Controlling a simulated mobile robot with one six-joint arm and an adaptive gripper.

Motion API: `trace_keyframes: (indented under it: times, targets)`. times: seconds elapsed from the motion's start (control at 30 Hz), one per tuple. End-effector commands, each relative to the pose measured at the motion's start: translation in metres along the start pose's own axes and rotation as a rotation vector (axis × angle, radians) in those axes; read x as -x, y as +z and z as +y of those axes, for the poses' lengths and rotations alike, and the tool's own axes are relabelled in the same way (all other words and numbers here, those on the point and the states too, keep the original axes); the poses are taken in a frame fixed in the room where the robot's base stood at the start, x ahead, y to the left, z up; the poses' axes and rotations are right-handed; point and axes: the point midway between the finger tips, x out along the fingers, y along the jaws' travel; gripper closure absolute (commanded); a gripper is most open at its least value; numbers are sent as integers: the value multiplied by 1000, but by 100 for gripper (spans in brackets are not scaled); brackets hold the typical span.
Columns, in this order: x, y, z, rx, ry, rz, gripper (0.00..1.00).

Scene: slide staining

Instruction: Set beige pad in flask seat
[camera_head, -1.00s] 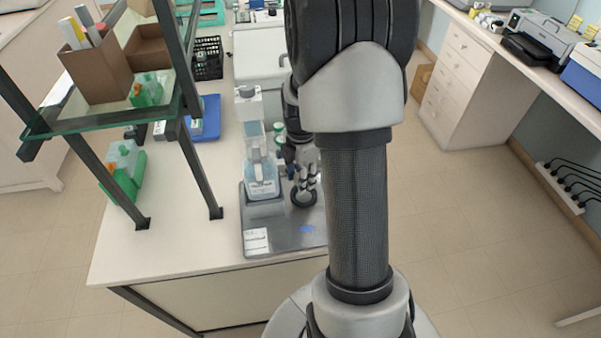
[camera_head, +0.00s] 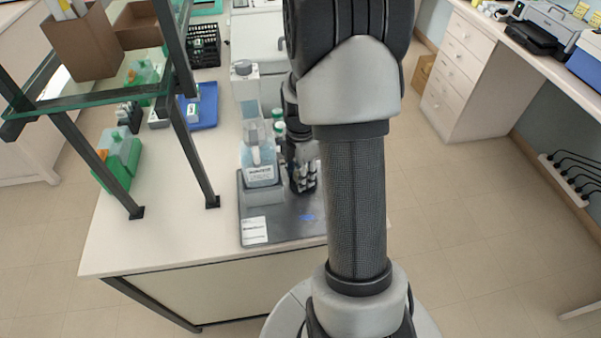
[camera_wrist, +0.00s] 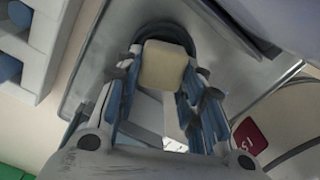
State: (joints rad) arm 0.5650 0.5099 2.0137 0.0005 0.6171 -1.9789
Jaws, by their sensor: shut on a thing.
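My gripper (camera_wrist: 163,88) is shut on the beige pad (camera_wrist: 164,64), a small pale block held between the fingertips in the wrist view. The flask seat (camera_wrist: 176,30) shows as a dark round ring behind and around the pad; I cannot tell whether the pad touches it. In the head view my gripper (camera_head: 303,182) points down over the right part of the grey metal base (camera_head: 285,228). There the pad cannot be made out, and the gripper covers the ring.
A clear bottle device with bluish liquid (camera_head: 259,165) stands on the base, close left of my gripper. A glass shelf on dark posts (camera_head: 190,155) stands further left. A blue tray (camera_head: 205,108) and green-based containers (camera_head: 120,158) are on the bench. The front left bench top is clear.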

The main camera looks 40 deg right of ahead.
Motion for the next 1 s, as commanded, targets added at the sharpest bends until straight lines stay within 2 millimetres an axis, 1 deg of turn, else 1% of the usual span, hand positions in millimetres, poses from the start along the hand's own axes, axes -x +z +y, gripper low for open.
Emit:
trace_keyframes:
  times: [0.37, 0.4, 0.73, 1.0]
  targets:
    - [-8, 0, 0, 0, -1, 0, 77]
    - [-9, 0, 0, 0, 0, 0, 63]
    - [-8, 0, 0, 0, 0, 0, 41]
    - [-8, 0, 0, 0, 0, 0, 41]
